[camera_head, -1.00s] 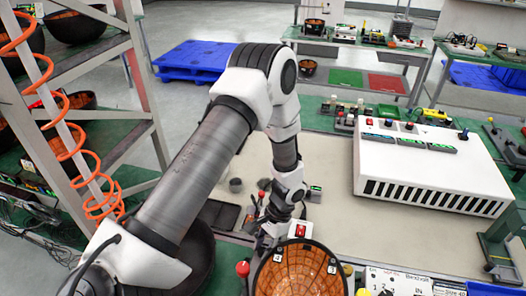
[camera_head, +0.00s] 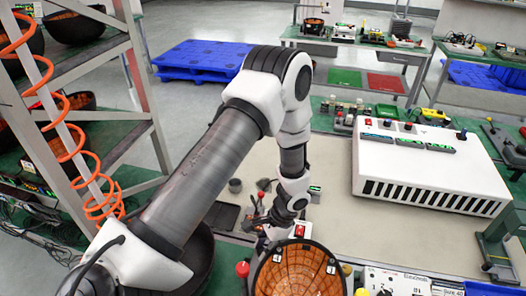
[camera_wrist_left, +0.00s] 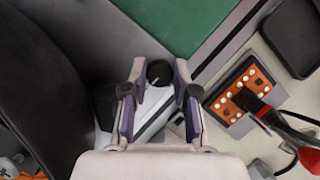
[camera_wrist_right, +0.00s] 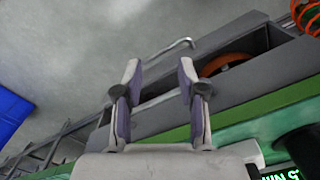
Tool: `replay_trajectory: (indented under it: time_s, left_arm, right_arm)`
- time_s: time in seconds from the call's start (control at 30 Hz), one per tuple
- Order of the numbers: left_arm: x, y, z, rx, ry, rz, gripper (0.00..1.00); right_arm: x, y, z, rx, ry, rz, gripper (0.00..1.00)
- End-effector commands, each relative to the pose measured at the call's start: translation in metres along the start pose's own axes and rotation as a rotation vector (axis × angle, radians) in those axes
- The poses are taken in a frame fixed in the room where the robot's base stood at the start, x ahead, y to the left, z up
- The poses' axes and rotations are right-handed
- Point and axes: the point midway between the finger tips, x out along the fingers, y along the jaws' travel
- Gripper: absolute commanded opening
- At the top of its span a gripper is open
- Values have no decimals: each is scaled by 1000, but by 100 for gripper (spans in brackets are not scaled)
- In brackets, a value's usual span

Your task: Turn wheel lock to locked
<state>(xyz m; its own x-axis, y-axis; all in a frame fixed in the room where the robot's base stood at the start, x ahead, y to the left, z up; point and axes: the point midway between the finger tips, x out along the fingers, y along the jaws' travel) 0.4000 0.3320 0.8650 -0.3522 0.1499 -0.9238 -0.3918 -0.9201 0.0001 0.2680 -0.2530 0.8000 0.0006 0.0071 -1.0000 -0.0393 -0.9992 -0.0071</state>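A round black knob (camera_wrist_left: 160,72) with a pale pointer line shows in the left wrist view. It sits just ahead of the gap between my left fingertips, above a pale panel; I cannot tell whether it is the wheel lock. My left gripper (camera_wrist_left: 157,92) is open, a finger on each side of the gap, with nothing held. In the head view the left gripper (camera_head: 268,232) is small and partly hidden beside the bowl. My right gripper (camera_wrist_right: 160,75) is open and empty.
A black bowl with an orange inside (camera_head: 300,272) stands at the front. A white vented box (camera_head: 430,172) is at the right of the bench. A shelf rack (camera_head: 105,90) stands left.

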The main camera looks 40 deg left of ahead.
Motion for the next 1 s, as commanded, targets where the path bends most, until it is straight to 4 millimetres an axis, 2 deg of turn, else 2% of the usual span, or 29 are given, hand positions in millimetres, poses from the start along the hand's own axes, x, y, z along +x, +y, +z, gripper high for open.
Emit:
replay_trajectory:
  time_s: [0.03,0.07,0.37,0.47,0.57,0.8,0.9,1.0]
  left_arm:
    - [1,0,0,0,0,1,42]
    - [1,0,0,0,0,1,53]
    - [0,0,0,-1,1,0,53]
    - [-8,0,-1,-2,2,-1,53]
    - [-26,-1,-1,-2,4,-2,53]
    - [-87,-1,-2,-1,5,-3,53]
    - [-106,0,-2,-1,3,-2,53]
    - [-117,0,-1,0,1,-1,53]
  right_arm:
    - [0,0,0,0,0,0,40]
    - [0,0,0,0,0,0,40]
    - [0,0,0,0,0,0,40]
    - [0,0,0,0,0,0,40]
    - [0,0,0,0,0,0,40]
    - [0,0,0,0,0,0,40]
    - [0,0,0,0,0,0,40]
    - [0,0,0,0,0,0,40]
